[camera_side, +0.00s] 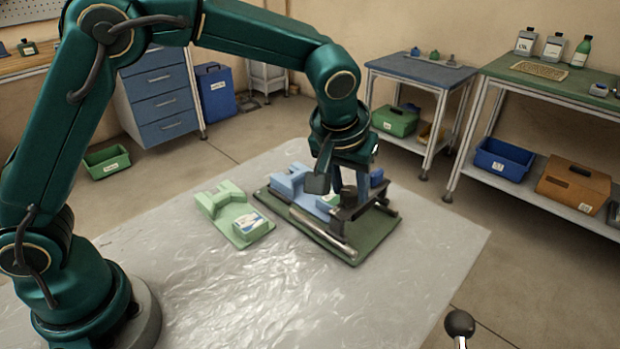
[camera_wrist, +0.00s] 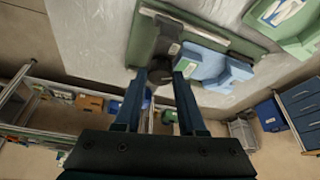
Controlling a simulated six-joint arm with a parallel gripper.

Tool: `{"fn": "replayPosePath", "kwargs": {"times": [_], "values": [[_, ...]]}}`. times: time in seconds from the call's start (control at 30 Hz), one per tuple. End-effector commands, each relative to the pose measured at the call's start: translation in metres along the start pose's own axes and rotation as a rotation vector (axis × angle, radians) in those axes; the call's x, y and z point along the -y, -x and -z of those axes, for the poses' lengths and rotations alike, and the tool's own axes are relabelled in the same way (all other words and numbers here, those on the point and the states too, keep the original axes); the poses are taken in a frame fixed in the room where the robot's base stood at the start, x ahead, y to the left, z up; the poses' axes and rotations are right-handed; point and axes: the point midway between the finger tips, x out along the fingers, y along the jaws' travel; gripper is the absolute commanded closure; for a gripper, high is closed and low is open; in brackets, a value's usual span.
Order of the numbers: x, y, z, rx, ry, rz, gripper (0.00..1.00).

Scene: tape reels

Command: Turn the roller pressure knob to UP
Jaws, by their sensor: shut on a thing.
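The roller device sits on a dark green base (camera_side: 378,236) on the table. A silver roller bar (camera_side: 318,228) lies along its front edge, and a dark bracket (camera_side: 378,207) stands at its right end. My gripper (camera_side: 350,200) points down at this bracket. In the wrist view my gripper (camera_wrist: 160,74) has its two blue fingers on either side of a small dark part, which appears to be the roller pressure knob (camera_wrist: 160,76). The gripper is shut on it. The fingers hide much of the knob, and its setting cannot be read. A light blue block (camera_side: 287,183) stands on the base.
A light green fixture (camera_side: 218,203) with a labelled block stands left of the device, apart from it. The plastic-covered table (camera_side: 215,290) is clear in front. A dark ball-topped lever (camera_side: 459,323) shows at the lower right. Benches and bins stand beyond the table.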

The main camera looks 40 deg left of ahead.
Motion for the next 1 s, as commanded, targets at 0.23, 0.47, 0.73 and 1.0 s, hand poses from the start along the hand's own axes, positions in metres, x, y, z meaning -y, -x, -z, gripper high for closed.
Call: {"fn": "replayPosePath", "kwargs": {"times": [0.23, 0.47, 0.73, 1.0], "values": [[-0.0025, -0.0001, 0.0000, 0.001, 0.197, 0.080, 1.00], [-0.0030, -0.0003, -0.0001, 0.003, 0.332, 0.135, 1.00], [-0.0030, -0.0004, -0.0001, 0.004, 0.415, 0.170, 1.00], [-0.0030, -0.0006, -0.0003, 0.005, 0.434, 0.178, 1.00]]}}
